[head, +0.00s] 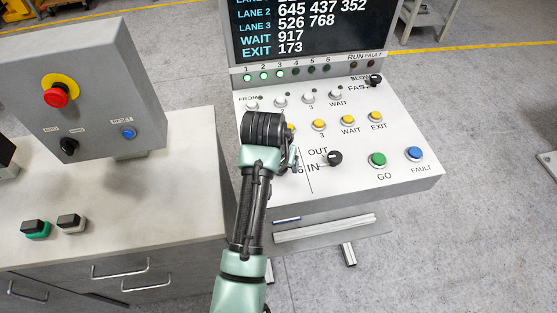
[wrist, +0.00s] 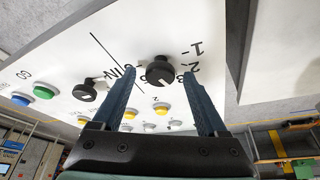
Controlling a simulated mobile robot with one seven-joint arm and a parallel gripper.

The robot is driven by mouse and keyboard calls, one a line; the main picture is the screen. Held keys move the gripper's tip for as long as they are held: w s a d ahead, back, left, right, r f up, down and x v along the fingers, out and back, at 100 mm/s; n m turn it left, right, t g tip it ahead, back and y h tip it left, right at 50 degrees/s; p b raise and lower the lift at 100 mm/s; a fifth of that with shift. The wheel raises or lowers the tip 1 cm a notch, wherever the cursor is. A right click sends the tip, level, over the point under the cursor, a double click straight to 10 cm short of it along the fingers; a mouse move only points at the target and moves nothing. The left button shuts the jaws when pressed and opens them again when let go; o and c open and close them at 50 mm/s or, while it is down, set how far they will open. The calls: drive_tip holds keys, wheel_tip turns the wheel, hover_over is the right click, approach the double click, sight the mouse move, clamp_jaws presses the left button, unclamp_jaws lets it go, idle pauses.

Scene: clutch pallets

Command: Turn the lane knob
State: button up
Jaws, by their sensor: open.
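The lane knob (wrist: 160,71) is a round black knob on the white sloped panel, with numbers printed around it. In the wrist view it shows between the fingertips of my gripper (wrist: 161,76), which is open. A finger stands on either side of it, with gaps visible; I cannot tell whether the fingertips are level with the knob. A pale mark shows on the knob's face, low and right, near the printed 3. In the head view my arm hides the lane knob.
The IN/OUT knob (head: 335,158) is close by on the right. The green GO button (head: 377,160), blue FAULT button (head: 414,154) and yellow buttons share the panel. A display (head: 310,30) rises behind. A grey box with a red emergency stop (head: 60,92) stands left.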

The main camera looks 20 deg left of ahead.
drive_tip(key=b+v, duration=0.1)
drive_tip(key=v, duration=1.2)
drive_tip(key=w+d+r+t, duration=0.2)
drive_tip(key=d+r+t, duration=0.15)
drive_tip(key=r, duration=0.45)
drive_tip(key=w+d+r+m+t, duration=0.1)
drive_tip(key=w+d+r+t, duration=0.3)
drive_tip(key=r, duration=0.5)
drive_tip(key=w+d+r+t, duration=0.1)
drive_tip(key=d+r+t, duration=0.1)
drive_tip(key=r+t, duration=0.45)
drive_tip(key=s+d+r+t, duration=0.3)
drive_tip(key=s+r, duration=0.4)
drive_tip(key=r, duration=0.4)
drive_tip(key=s+d+r+t, duration=0.3)
drive_tip(key=s+r+t, duration=0.3)
drive_tip(key=r, duration=0.5)
drive_tip(key=shift+s+r+h, duration=0.3)
drive_tip(key=shift+s+r, duration=0.1)
drive_tip(key=shift+s, duration=0.3)
